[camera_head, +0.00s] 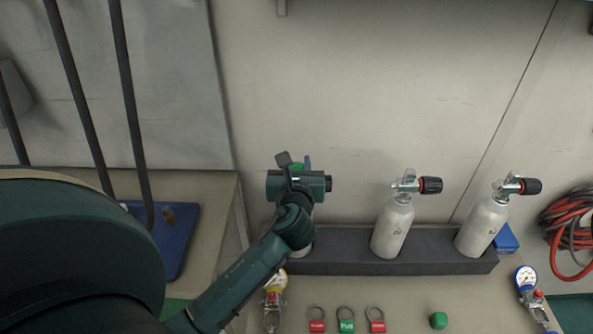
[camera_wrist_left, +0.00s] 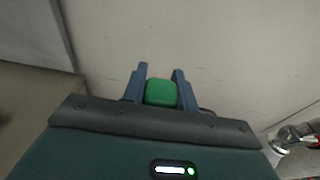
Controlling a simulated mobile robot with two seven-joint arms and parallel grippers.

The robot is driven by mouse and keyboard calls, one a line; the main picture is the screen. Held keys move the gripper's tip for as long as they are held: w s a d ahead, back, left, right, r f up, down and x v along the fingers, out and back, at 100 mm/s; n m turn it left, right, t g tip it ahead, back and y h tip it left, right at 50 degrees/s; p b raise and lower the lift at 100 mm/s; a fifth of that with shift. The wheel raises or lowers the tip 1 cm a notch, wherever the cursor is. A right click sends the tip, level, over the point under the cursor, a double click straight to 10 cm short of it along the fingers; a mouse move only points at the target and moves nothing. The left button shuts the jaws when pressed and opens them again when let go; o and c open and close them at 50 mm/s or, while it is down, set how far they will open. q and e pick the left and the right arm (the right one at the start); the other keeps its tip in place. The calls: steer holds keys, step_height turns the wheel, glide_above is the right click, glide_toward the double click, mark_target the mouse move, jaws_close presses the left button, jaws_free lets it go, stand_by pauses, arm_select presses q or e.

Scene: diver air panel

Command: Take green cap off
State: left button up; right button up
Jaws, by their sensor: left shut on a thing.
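My left gripper (camera_head: 296,163) is shut on a green cap (camera_head: 297,168) above the leftmost cylinder (camera_head: 305,246), which my wrist and arm mostly hide. In the left wrist view the green cap (camera_wrist_left: 161,93) sits between the two blue fingers of the gripper (camera_wrist_left: 160,74). The leftmost cylinder's valve is hidden, so I cannot tell whether the cap still touches it. Another green cap (camera_head: 438,320) lies on the bench at the front. My right gripper is not in view.
A dark rack (camera_head: 340,258) holds the cylinders, including the middle one (camera_head: 391,232) and the right one (camera_head: 480,228), both with bare valves. Red and green tags (camera_head: 346,325) lie in front. Gauges (camera_head: 527,280) flank the bench. The wall is close behind.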

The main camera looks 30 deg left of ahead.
arm_select(q)
steer(key=shift+c, duration=0.3)
steer(key=shift+r, duration=0.35)
step_height(320, 180, up, 9)
steer(key=p, duration=0.2)
steer(key=shift+r, duration=0.15)
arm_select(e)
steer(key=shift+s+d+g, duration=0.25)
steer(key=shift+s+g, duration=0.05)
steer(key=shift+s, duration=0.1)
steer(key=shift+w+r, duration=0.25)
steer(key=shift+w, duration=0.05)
